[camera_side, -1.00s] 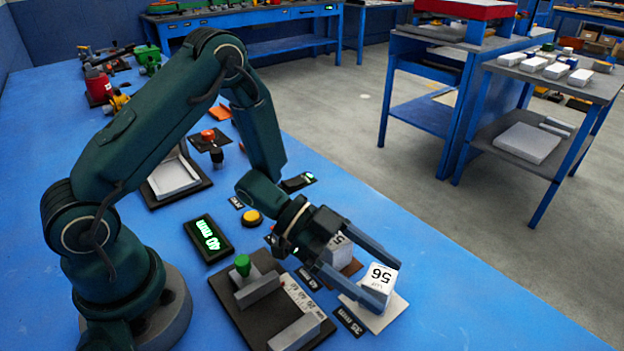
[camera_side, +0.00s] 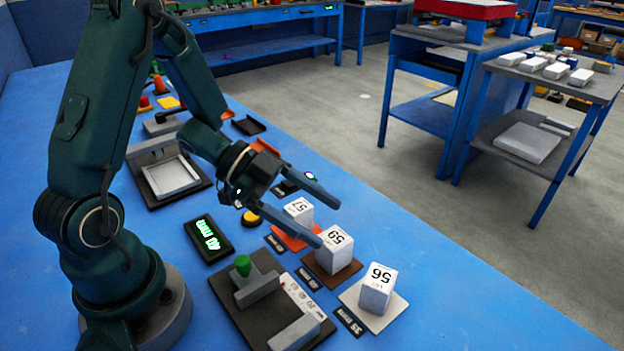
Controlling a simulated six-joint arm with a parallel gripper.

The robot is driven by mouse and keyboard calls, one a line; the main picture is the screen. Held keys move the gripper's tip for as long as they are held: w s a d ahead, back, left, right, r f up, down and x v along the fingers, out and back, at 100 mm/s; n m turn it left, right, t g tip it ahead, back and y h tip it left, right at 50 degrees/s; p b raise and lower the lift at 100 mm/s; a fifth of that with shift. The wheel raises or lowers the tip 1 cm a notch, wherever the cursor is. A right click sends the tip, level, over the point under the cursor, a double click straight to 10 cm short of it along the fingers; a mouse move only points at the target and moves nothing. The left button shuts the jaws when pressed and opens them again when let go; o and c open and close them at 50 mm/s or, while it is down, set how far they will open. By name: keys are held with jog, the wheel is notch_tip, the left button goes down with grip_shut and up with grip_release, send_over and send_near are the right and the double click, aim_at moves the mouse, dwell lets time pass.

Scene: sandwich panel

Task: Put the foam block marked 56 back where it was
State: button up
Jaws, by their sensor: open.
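The foam block marked 56 (camera_side: 376,290) is a white-topped grey block standing upright on a white square pad (camera_side: 398,309) at the front right. A small dark label plate (camera_side: 349,321) lies in front of that pad. My gripper (camera_side: 330,222) is open and empty, up and to the left of the block and clear of it. Its two blue fingers are spread in the picture above and around the neighbouring blocks. Whether they touch those blocks cannot be told.
A block marked 59 (camera_side: 334,252) stands on a brown pad, and another marked block (camera_side: 299,212) on an orange pad. A dark fixture with a green knob (camera_side: 243,265), a lit display (camera_side: 208,239) and a yellow button (camera_side: 251,218) lie to the left. Blue table is clear at right.

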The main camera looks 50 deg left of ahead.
jog(key=w+a+r+n+t+y, duration=0.5)
jog(key=a+r+n+y, duration=0.25)
jog(key=a+y, duration=0.35)
jog(key=s+d+n+g, duration=0.2)
jog(key=s+d+g, duration=0.1)
jog(key=s, duration=0.5)
jog(key=s+d+n+g, duration=0.2)
jog(key=s+d, duration=0.3)
jog(key=s, duration=0.3)
jog(key=shift+s+r+n+g, duration=0.15)
jog(key=shift+r+n+g, duration=0.25)
jog(key=shift+n, duration=0.35)
